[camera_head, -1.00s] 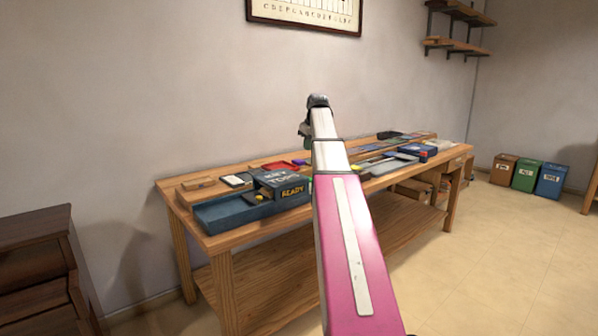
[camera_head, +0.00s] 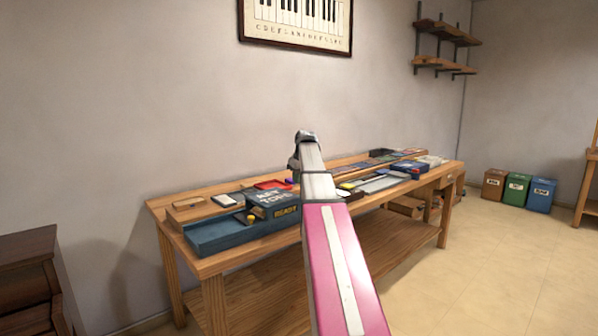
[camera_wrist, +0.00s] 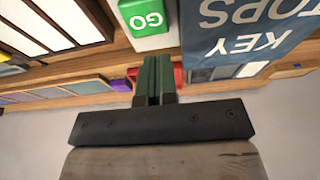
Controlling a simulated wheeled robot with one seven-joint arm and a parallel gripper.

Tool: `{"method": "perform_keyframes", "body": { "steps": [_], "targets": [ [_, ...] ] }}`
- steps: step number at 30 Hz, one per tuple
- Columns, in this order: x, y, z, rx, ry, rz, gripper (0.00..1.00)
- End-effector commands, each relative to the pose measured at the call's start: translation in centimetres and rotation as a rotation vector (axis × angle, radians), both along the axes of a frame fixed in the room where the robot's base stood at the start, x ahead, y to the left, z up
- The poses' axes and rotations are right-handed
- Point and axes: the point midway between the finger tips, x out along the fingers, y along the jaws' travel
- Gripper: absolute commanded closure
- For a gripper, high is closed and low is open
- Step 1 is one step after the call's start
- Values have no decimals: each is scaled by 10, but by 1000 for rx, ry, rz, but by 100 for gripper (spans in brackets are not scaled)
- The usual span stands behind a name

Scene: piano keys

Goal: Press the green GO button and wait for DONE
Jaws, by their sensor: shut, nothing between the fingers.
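The green GO button (camera_wrist: 146,20) shows at the top of the wrist view, its white lettering upside down. The dark blue KEY TOPS machine (camera_wrist: 228,28) stands beside it on the right. My gripper (camera_wrist: 153,64) is shut and empty, its fingertips just below the button in the picture and apart from it. In the head view the machine (camera_head: 265,204) stands on the workbench with a yellow READY sign (camera_head: 286,210). There my arm covers the button, and the fingertips cannot be made out.
The wooden workbench (camera_head: 262,242) carries a blue tray (camera_head: 215,240) by the machine and several small items. A red item (camera_wrist: 180,74) lies close to my fingertips in the wrist view. The bench runs along the wall; open floor lies to the right.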

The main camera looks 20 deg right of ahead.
Motion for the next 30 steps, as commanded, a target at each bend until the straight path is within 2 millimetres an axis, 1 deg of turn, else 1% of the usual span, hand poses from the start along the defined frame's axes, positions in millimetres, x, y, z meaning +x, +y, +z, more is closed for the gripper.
{"method": "perform_keyframes", "body": {
  "steps": [1, 5, 6, 9, 12, 17, 27, 30],
  "targets": [
    [2, 1, -10, 1, 1, 0, 100],
    [9, 4, -32, 1, 1, 0, 100],
    [8, 4, -38, 0, 2, 0, 100],
    [7, 3, -52, 1, 1, -1, 100],
    [8, 3, -60, 0, 0, -1, 100],
    [8, 3, -68, 1, 1, -1, 100],
    [8, 3, -69, 0, 0, -1, 100],
    [8, 3, -73, 1, 1, -1, 100]
  ]
}}
